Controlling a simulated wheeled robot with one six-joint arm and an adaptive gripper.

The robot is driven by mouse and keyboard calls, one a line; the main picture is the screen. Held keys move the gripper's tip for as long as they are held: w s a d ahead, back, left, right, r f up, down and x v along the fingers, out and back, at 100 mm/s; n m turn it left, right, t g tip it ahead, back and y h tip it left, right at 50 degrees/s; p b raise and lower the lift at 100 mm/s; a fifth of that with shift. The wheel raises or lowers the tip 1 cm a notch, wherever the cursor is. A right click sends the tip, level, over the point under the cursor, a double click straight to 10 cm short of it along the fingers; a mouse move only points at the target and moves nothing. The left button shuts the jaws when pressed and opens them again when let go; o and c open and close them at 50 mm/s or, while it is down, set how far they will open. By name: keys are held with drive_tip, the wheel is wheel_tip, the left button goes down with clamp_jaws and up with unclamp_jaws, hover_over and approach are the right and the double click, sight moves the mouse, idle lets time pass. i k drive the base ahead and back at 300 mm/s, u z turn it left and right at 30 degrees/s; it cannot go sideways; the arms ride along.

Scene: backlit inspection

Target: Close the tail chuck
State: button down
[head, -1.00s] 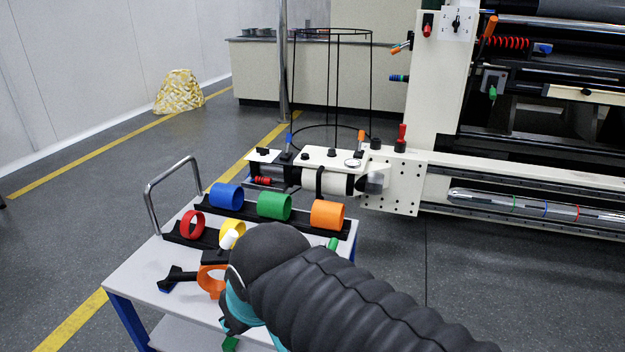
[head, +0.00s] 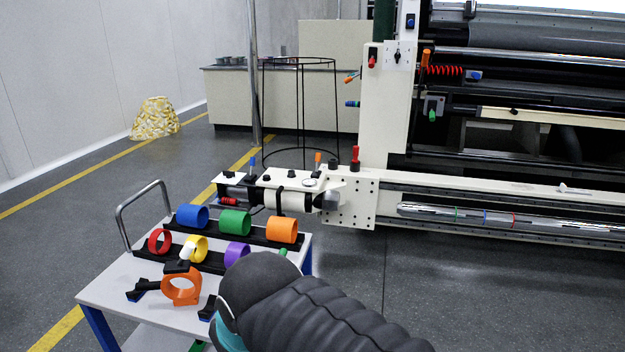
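The tail chuck assembly (head: 298,200) is a pale unit with a white cylinder and a grey nose, mounted at the left end of the machine's long rail. It carries a blue-handled lever (head: 252,163), an orange-handled lever (head: 318,159) and a round dial (head: 309,182). A red-handled lever (head: 355,154) stands at its right, by the perforated plate (head: 352,205). Whether the chuck is open or closed is too small to tell. My arm's dark ribbed sleeve fills the bottom middle, well short of the chuck. My gripper does not show.
A grey cart (head: 118,284) stands between me and the chuck, holding several coloured rings and an orange ring clamp (head: 181,287). A black wire frame (head: 300,110) stands behind the chuck. Open floor (head: 450,290) lies right of the cart, before the rail.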

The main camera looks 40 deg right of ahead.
sight(342, 199)
drive_tip(key=z, duration=1.95)
drive_tip(key=i, duration=2.3)
drive_tip(key=u, duration=2)
